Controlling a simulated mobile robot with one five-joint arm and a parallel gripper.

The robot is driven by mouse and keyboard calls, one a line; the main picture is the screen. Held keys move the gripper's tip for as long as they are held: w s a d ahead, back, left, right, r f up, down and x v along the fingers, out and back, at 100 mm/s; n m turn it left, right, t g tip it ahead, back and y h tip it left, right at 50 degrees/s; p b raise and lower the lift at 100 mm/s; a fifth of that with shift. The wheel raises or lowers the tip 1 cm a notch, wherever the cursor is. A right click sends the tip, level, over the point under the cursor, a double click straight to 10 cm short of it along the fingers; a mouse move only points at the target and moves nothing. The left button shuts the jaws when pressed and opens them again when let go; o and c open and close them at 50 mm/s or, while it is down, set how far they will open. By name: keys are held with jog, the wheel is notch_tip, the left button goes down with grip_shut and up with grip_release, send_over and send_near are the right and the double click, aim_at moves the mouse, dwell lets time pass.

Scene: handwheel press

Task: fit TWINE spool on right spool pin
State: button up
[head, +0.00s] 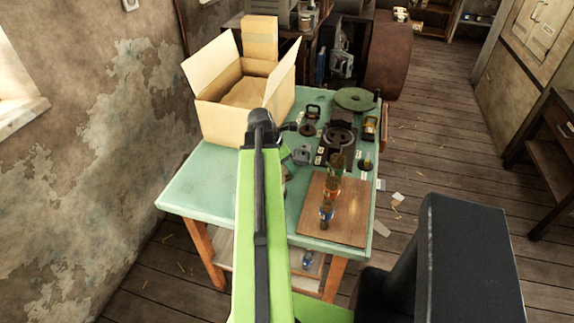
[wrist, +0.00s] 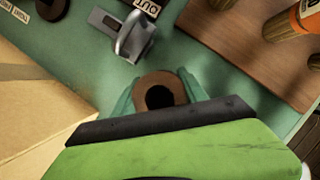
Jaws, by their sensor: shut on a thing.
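My gripper (wrist: 157,86) is shut on a brown spool (wrist: 178,82), seen end-on with a dark hole in its middle. I cannot read a label on it, so the pictures do not show whether it is the TWINE spool. In the head view the gripper is mostly hidden behind my green arm, over the green table (head: 200,186). Upright spools with orange and dark bands (head: 332,188) stand on the wooden board (head: 345,222).
A grey metal bracket (wrist: 130,38) lies just beyond the held spool, near an OUT label (wrist: 149,6). The dark press parts (head: 340,135) and a green wheel (head: 355,99) are farther back. An open cardboard box (head: 222,122) stands at the left. The table's front left is clear.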

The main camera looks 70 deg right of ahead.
jog(key=shift+f, duration=0.1)
jog(key=o, duration=1.5)
jog(key=shift+o, duration=0.2)
jog(key=p+v, duration=1.6)
jog(key=v, duration=0.1)
jog(key=shift+r, duration=0.2)
jog(key=shift+r, duration=0.1)
notch_tip(320, 180, up, 8)
jog(key=p, duration=0.8)
